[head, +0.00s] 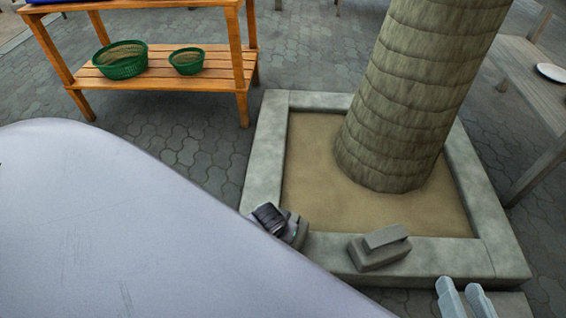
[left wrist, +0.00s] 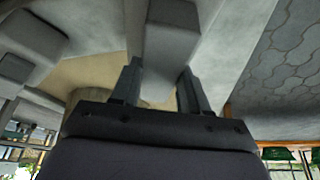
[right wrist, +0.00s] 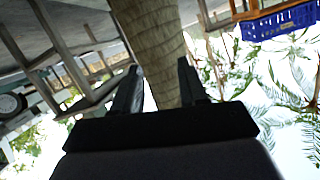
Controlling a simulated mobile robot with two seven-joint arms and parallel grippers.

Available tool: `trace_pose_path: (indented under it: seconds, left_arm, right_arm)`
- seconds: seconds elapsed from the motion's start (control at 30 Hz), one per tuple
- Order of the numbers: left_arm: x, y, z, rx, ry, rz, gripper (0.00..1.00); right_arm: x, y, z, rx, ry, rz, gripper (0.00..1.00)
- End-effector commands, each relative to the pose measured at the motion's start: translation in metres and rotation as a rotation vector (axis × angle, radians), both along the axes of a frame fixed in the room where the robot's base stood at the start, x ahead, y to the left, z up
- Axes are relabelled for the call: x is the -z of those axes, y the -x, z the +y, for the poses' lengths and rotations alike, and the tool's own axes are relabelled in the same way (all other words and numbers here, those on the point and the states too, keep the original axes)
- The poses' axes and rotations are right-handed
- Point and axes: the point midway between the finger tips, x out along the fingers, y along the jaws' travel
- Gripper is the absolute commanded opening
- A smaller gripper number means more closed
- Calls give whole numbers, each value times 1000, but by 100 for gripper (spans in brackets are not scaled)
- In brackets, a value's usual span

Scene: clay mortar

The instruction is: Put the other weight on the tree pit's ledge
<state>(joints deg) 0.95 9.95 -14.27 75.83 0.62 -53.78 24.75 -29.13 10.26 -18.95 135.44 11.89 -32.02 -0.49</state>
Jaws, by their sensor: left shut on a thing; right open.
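The tree pit's pale stone ledge (head: 450,262) frames a square of sand around a thick trunk. One grey weight (head: 379,250), a block with a raised handle, sits upright on the front ledge. It also shows at the upper left in the left wrist view (left wrist: 18,68). My left gripper (head: 270,216) is shut on the other weight (head: 297,233), at the front ledge's left part. In the left wrist view this weight (left wrist: 170,45) is between the fingers. I cannot tell if it touches the ledge. My right gripper (head: 466,298) is open and empty, in front of the ledge's right part.
A large smooth grey surface at the lower left hides the pit's near left side. A wooden shelf (head: 165,72) with two green baskets (head: 120,62) stands at the back left. A wooden table (head: 525,75) with a plate is at the right. Paving between shelf and pit is clear.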

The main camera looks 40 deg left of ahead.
Motion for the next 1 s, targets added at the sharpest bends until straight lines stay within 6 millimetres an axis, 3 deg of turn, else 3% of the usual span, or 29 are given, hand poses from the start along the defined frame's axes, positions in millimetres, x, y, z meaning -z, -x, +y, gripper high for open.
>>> trace_pose_path:
  seconds: [0.03, 0.3, 0.33, 0.4, 0.77, 1.0]
  left_arm:
    - [-8, -8, -1, 1, 3, -22, 0]
    - [-5, -7, -1, 1, 3, -22, 0]
    - [1, -1, 0, -1, 1, -2, 55]
    - [1, -1, 0, -1, 1, -2, 70]
    - [-4, 0, 0, 0, 1, -1, 70]
    - [-37, 12, -2, 0, 1, -1, 70]
  right_arm:
    - [-2, 0, 0, 0, 0, 0, 43]
    - [0, 0, 0, 2, 2, -2, 43]
    - [0, 0, 0, 1, 3, -2, 43]
    - [0, 0, 0, 1, 2, -2, 43]
    - [-3, 0, 0, 0, -2, 1, 43]
    - [-8, -3, 13, -24, -73, 94, 43]
